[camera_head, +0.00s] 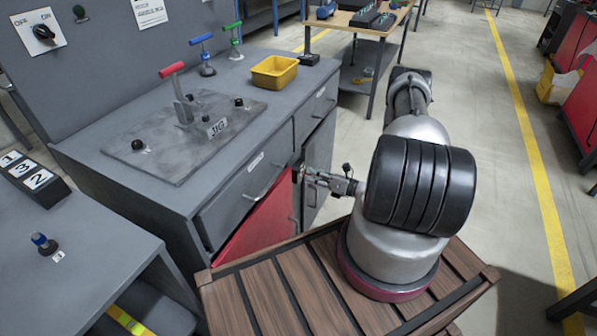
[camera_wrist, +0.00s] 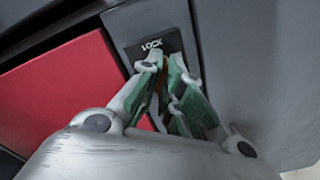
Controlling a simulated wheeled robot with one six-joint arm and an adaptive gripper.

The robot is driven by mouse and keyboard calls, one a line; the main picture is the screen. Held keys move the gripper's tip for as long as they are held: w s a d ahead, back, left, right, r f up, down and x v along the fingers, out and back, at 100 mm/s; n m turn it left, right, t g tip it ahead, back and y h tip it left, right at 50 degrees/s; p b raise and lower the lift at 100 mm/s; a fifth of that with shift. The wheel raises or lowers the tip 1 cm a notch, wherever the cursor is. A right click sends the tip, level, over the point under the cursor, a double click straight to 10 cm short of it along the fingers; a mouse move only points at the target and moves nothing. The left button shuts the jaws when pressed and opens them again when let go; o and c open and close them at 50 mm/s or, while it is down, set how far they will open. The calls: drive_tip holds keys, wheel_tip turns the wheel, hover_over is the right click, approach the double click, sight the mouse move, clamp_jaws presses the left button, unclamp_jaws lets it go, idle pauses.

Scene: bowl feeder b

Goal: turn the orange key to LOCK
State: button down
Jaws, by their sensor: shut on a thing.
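My gripper (camera_head: 302,173) reaches to the front of the grey cabinet, at the upper right corner of the red door (camera_head: 262,229). In the wrist view my gripper (camera_wrist: 168,75) has its green-padded fingers shut in front of a dark plate marked LOCK (camera_wrist: 153,46). A thin strip of the orange key (camera_wrist: 155,100) shows between the fingers; most of it is hidden by them. I cannot tell the key's angle. The red door also shows at the left of the wrist view (camera_wrist: 60,105).
Drawer handles (camera_head: 262,190) stick out close beside my gripper. The bench top carries a jig plate (camera_head: 165,165), upright clamps with coloured handles and a yellow bin (camera_head: 274,72). A second grey bench (camera_head: 70,250) stands at the left.

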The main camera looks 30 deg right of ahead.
drive_tip(key=n, duration=0.3)
drive_tip(key=shift+n, duration=0.3)
drive_tip(key=n, duration=0.3)
drive_tip(key=c, duration=1.5)
unclamp_jaws()
drive_tip(key=v, duration=0.7)
